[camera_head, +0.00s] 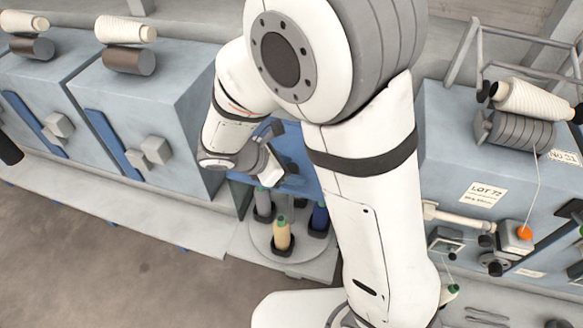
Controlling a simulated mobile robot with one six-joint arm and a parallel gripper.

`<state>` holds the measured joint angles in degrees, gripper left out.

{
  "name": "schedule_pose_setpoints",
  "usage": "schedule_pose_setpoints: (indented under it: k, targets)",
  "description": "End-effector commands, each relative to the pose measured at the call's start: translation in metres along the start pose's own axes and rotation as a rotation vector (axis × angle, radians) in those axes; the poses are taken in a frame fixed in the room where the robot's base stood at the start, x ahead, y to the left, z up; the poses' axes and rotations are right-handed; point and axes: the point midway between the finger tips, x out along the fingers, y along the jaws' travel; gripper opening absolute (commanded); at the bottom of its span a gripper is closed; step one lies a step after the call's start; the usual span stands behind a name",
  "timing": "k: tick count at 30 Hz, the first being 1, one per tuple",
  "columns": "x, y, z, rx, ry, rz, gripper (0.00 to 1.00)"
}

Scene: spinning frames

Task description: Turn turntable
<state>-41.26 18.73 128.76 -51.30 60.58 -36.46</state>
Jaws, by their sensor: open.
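The turntable (262,238) is a light grey round plate, low in a gap between the blue-grey machines. Its right side is hidden by my arm. On it stand a grey cone (263,201), a yellow cone with a green tip (282,234) and a dark blue cone (320,216), each in a dark holder. My gripper (285,180) hangs over the back of the turntable, above and behind the yellow cone. It is open and holds nothing that I can see. Its fingertips are partly unclear, and I cannot tell whether they touch anything.
Blue-grey machine boxes (170,100) with white thread cones on top stand to the left. Another machine (470,180) with a thread cone, a wire frame and an orange knob stands to the right. A grey ledge (120,210) runs along the front; the floor (100,280) before it is clear.

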Motion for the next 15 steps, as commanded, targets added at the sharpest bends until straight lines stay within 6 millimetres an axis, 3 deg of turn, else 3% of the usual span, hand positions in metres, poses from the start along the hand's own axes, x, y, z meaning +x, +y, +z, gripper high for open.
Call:
schedule_pose_setpoints:
  k: [11,15]
  targets:
    - [0.0075,-0.0002,0.0003,0.002,0.000,0.000,0.57]
    - [0.0075,-0.0003,0.0005,0.002,0.000,-0.001,0.46]
